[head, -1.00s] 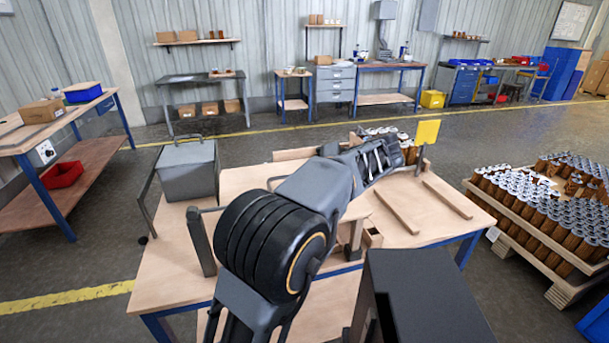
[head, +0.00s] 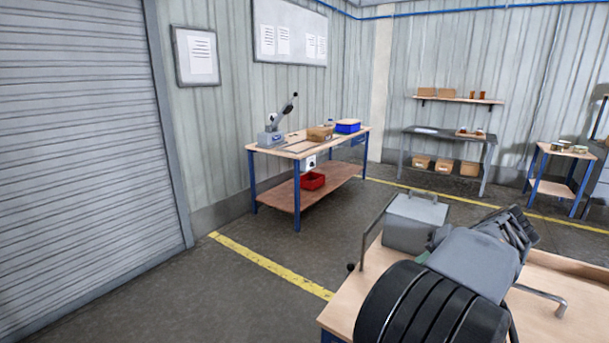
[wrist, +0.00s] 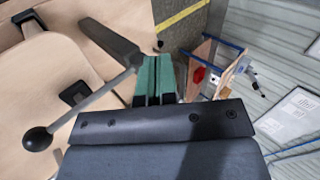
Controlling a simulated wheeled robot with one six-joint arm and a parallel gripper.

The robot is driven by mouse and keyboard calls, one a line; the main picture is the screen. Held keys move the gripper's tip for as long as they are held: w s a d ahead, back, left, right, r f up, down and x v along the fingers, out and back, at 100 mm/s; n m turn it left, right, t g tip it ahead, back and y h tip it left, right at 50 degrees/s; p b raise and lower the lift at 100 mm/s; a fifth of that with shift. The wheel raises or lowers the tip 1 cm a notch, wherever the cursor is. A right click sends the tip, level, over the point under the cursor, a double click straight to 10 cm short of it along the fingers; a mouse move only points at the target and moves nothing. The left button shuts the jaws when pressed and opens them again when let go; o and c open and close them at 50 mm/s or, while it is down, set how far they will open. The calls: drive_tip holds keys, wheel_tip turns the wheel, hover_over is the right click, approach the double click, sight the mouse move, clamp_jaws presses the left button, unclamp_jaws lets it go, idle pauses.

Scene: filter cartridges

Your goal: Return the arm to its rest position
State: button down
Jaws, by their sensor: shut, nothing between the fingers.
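My gripper (wrist: 153,78) shows in the wrist view with its two green fingers together and nothing between them. It points over the edge of the wooden bench top (wrist: 60,60), near a grey lever (wrist: 95,97) with a black ball knob (wrist: 38,139). I cannot tell whether the fingers touch the lever. In the head view my arm is folded at the lower right over the bench, and the fingers are mostly hidden behind its links.
A grey box-shaped unit (head: 415,222) stands on the near bench (head: 345,312), close to my arm. A side bench (head: 298,148) with a lever press (head: 274,134) and a blue bin (head: 348,126) is against the wall. Open floor (head: 260,310) lies left of the near bench.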

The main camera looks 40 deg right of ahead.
drive_tip(key=w+a+n+g+p, duration=0.1)
drive_tip(key=w+a+n+g, duration=0.2)
drive_tip(key=w+a, duration=0.55)
drive_tip(key=w+a+f+n+g+h+p, duration=0.1)
drive_tip(key=a+n, duration=0.4)
drive_tip(key=a, duration=0.8)
drive_tip(key=a+f+n+h+p, duration=0.1)
drive_tip(key=a+f+n+p, duration=0.2)
drive_tip(key=a, duration=1.1)
drive_tip(key=n, duration=0.2)
drive_tip(key=shift+w+n+g+h+p, duration=0.35)
drive_tip(key=shift+n+g+h+p, duration=0.05)
drive_tip(key=shift+d+f, duration=0.1)
